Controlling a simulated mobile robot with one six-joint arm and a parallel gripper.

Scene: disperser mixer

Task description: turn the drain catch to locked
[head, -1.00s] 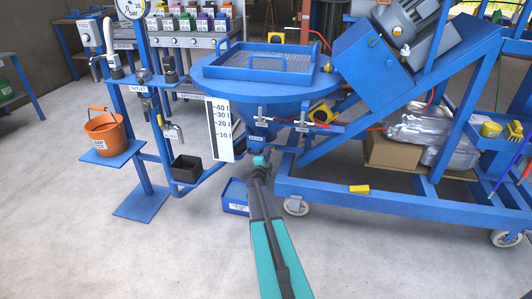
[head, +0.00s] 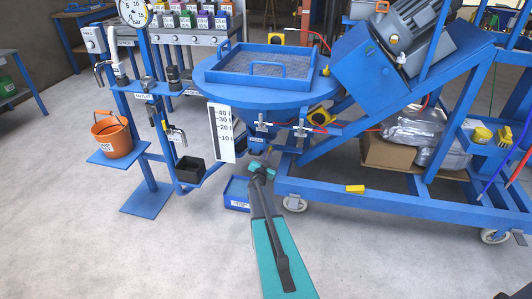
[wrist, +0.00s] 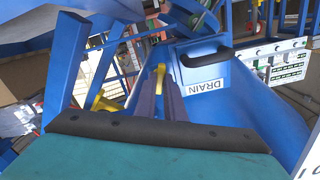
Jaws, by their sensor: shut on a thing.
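My gripper (wrist: 162,88) reaches forward in the wrist view with its two long fingers close together. Their tips are shut on a small yellow piece (wrist: 160,68), which looks like the drain catch; the fingers hide most of it. It lies just left of a blue panel with a white DRAIN label (wrist: 206,87). A black handle (wrist: 206,56) sits above the label. In the head view, my gripper (head: 264,160) is under the blue round vessel (head: 212,78), at its lower outlet. The catch cannot be made out there, and its exact angle is unclear.
A blue box (head: 236,193) stands on the floor below the vessel, beside my arm. A level scale (head: 222,135) hangs left of my gripper. The blue wheeled frame (head: 400,206) is at right. An orange bucket (head: 112,138) and a black bin (head: 190,170) stand at left.

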